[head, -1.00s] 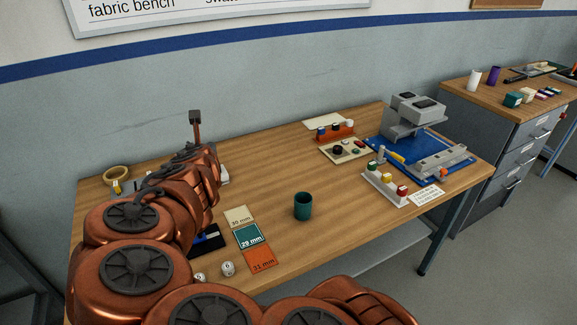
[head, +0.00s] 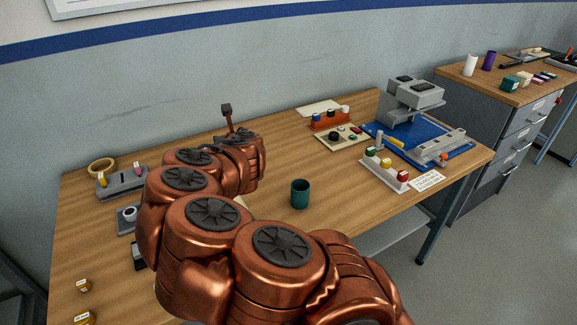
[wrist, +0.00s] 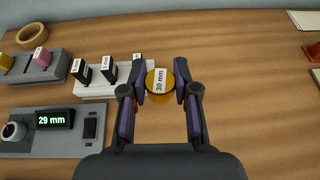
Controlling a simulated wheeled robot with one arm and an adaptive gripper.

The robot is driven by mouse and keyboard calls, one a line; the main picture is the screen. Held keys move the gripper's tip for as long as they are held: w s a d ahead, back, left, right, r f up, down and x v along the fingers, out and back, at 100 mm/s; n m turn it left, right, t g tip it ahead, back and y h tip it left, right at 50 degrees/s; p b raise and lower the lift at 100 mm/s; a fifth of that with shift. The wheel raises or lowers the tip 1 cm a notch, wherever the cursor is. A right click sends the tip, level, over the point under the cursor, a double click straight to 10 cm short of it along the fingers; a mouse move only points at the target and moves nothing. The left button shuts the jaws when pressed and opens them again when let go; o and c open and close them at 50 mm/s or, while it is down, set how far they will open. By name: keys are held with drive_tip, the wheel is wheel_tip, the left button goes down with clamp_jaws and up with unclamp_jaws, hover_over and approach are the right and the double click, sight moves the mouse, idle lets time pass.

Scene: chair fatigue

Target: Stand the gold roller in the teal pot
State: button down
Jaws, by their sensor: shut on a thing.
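A gold roller (wrist: 159,84) marked "30 mm" is between the fingers of my gripper (wrist: 160,92) in the wrist view. The gripper is shut on it, one finger on each side. The label faces the wrist camera. The teal pot (head: 300,194) stands upright on the table, to the right of my arm in the head view. It is not seen in the wrist view.
A grey rack (wrist: 38,68) holds yellow and pink pieces beside a tape roll (wrist: 31,34). A blue-based machine (head: 418,140) stands right. Table around the pot is clear.

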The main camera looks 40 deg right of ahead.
drive_tip(key=d+f+b, duration=0.3)
drive_tip(key=d, duration=0.7)
drive_tip(key=n+y+b, duration=0.2)
hover_over(289, 162)
drive_tip(key=shift+f, duration=5.25)
drive_tip(key=shift+f+b, duration=0.15)
drive_tip(key=shift+b, duration=0.15)
drive_tip(key=c, duration=0.9)
unclamp_jaws()
drive_tip(key=shift+o, duration=0.2)
